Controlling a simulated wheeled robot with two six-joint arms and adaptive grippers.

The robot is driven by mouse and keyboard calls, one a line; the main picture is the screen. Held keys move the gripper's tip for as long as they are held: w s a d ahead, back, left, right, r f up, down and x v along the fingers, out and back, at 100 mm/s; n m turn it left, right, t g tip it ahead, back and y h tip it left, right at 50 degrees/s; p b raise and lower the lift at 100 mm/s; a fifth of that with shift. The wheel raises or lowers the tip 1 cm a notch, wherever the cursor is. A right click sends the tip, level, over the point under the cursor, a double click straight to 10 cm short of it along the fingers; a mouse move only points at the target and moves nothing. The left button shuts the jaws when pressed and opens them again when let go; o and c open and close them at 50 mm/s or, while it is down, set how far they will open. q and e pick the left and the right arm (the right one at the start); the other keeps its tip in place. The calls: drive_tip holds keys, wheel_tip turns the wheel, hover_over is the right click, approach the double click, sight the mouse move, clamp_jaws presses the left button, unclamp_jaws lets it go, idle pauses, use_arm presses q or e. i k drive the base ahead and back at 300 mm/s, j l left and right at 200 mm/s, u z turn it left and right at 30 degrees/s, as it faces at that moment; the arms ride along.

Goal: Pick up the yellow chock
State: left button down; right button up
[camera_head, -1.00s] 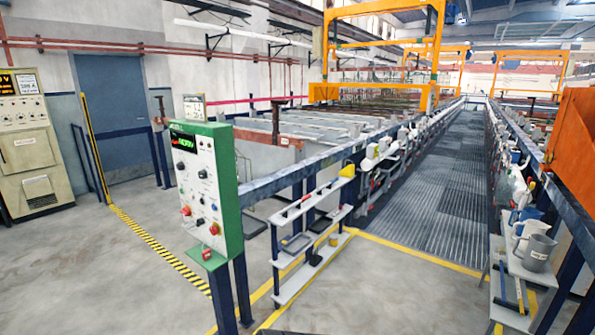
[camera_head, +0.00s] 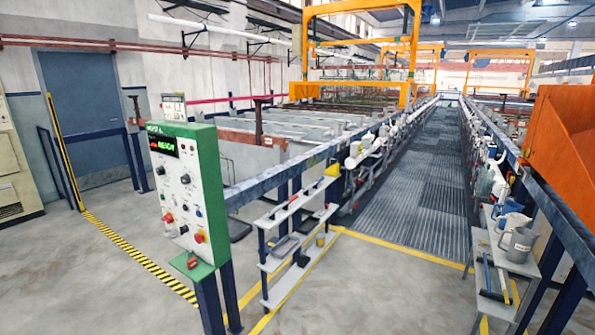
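A small yellow block (camera_head: 332,169), wedge-like in shape, sits at the far right end of the top shelf of a grey shelf rack (camera_head: 300,205). It looks like the yellow chock. A smaller yellowish object (camera_head: 320,240) stands on a lower shelf of the same rack; it is too small to identify. Neither gripper shows in the head view.
A green-edged control panel (camera_head: 185,190) stands left of the rack. A blue rail runs behind the rack. On the right, a small shelf holds a grey jug (camera_head: 520,245) below an orange box (camera_head: 565,135). Open floor (camera_head: 380,290) lies between.

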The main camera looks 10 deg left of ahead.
sight(333, 170)
drive_tip(key=i+z, duration=0.35)
drive_tip(key=i, duration=2.1)
drive_tip(key=i+l+u, duration=0.2)
drive_tip(key=i, duration=0.3)
drive_tip(key=i+u, duration=0.2)
drive_tip(key=i, duration=0.3)
drive_tip(key=i+l+u, duration=0.2)
drive_tip(key=i, duration=0.3)
drive_tip(key=i+l+u, duration=0.2)
drive_tip(key=i+l, duration=0.25)
